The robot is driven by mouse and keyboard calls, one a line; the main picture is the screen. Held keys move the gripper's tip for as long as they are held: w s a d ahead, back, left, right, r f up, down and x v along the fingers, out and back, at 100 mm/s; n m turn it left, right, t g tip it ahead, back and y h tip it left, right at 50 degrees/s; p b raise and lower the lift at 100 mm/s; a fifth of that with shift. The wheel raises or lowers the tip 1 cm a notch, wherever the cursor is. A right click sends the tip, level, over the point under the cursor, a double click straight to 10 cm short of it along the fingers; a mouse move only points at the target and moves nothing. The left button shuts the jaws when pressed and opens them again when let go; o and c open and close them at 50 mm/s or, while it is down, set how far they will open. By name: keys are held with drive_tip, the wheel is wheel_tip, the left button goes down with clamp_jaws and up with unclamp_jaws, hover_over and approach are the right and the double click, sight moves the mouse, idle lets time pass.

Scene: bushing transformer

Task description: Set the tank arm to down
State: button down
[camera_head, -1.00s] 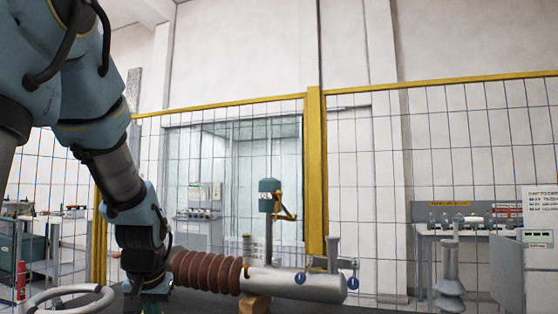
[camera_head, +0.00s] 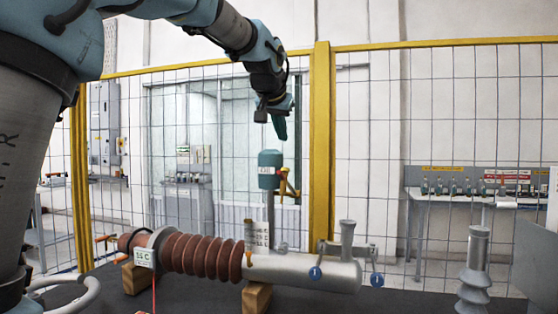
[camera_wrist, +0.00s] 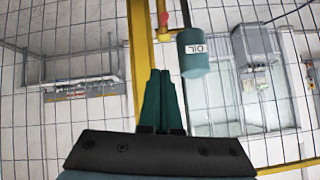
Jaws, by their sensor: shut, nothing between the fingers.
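The teal oil tank (camera_head: 269,168), a small upright cylinder with a white label, stands on a grey post above the bushing. It also shows in the wrist view (camera_wrist: 193,58), right of my fingers, its label reading OIL. The tank arm (camera_head: 289,186) is a yellow piece with a red part on the tank's right side; its exact setting is hard to tell. It also shows in the wrist view (camera_wrist: 174,32). My gripper (camera_head: 281,132) is shut and empty, pointing down just above and slightly right of the tank in the picture. Its fingers also show in the wrist view (camera_wrist: 161,78).
The brown ribbed bushing with a grey metal body (camera_head: 310,273) lies on wooden blocks (camera_head: 257,298) on a dark table. A yellow-framed mesh fence (camera_head: 320,150) stands behind. A grey ribbed post (camera_head: 475,270) stands at right. A workbench (camera_head: 470,190) is beyond the fence.

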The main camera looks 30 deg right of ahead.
drive_tip(key=w+f+p, duration=0.1)
drive_tip(key=f, duration=0.1)
drive_tip(key=w+d+f+p, duration=0.1)
drive_tip(key=f, duration=0.1)
drive_tip(key=w+d+f+p, duration=0.1)
drive_tip(key=w+f+p, duration=0.1)
drive_tip(key=f, duration=0.1)
drive_tip(key=shift+d, duration=0.1)
drive_tip(key=shift+s+f, duration=0.1)
drive_tip(key=shift+f, duration=0.55)
